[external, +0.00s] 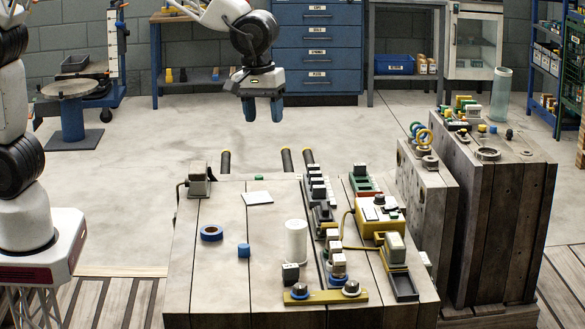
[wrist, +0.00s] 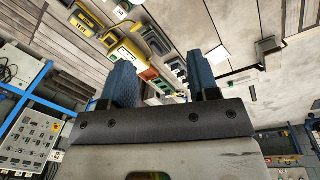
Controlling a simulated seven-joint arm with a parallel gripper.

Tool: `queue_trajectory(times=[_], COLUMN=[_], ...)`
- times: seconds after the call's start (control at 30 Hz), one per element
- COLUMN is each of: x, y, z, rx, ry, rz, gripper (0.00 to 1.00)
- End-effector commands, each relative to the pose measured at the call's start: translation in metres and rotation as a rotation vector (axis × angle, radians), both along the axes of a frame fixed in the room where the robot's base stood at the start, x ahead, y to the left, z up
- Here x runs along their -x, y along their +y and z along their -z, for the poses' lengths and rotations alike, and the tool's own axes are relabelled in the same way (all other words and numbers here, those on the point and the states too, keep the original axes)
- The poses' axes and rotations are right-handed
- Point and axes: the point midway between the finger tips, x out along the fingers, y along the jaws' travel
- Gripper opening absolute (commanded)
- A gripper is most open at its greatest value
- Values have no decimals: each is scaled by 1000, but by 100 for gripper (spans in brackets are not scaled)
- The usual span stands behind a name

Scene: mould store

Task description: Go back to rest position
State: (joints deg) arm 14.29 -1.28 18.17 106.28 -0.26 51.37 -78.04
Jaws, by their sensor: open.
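My gripper (external: 263,108) hangs in the air above and behind the mould block (external: 215,275), well clear of its top. Its two blue fingers are apart with nothing between them. In the wrist view my gripper (wrist: 160,85) also shows open and empty, the blue fingers reaching up from the dark palm. The arm comes in from the top of the external view, and my white base stands at the left.
Taller blocks (external: 500,200) stand at right. A blue drawer cabinet (external: 318,45) stands behind. Floor between cabinet and block is mostly free.

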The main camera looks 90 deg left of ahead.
Motion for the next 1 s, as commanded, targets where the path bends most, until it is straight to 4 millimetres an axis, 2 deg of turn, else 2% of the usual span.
queue_trajectory(times=[0.2, 0.5, 0.73, 1.0], x=[51, 125, 185, 255], y=[37, 80, 108, 135], z=[-29, -56, -68, -70], rx=[-14, -41, -69, -107], ry=[-26, -59, -83, -109], rz=[155, 373, 541, 738], gripper=[55, 55, 55, 55])
